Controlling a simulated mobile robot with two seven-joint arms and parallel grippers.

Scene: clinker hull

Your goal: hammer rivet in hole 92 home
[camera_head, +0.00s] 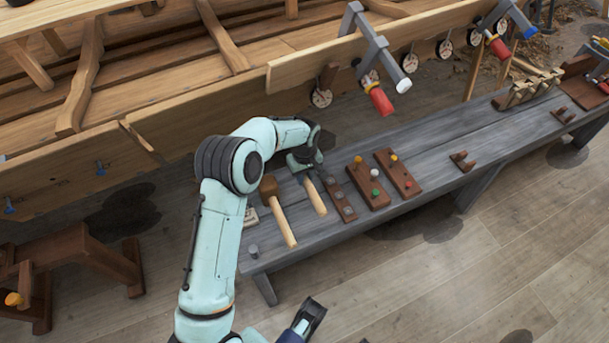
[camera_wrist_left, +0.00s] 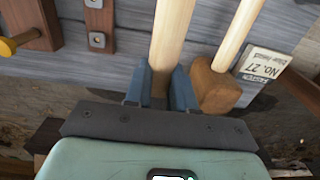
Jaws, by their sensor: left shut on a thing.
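My left gripper (camera_head: 305,163) is over the near-left part of the grey bench. Its blue fingers (camera_wrist_left: 158,88) are shut on the pale wooden handle (camera_wrist_left: 171,40) of a tool, probably the hammer. The handle also shows in the head view (camera_head: 315,196), at or just above the bench top; its head is hidden by the gripper.
A wooden mallet (camera_head: 282,222) lies just left of the held handle, close beside my fingers in the wrist view (camera_wrist_left: 214,90). Brown blocks with coloured knobs (camera_head: 368,186) stand to the right. Clamps with red handles (camera_head: 379,99) jut from the hull's plank. The bench's middle is mostly clear.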

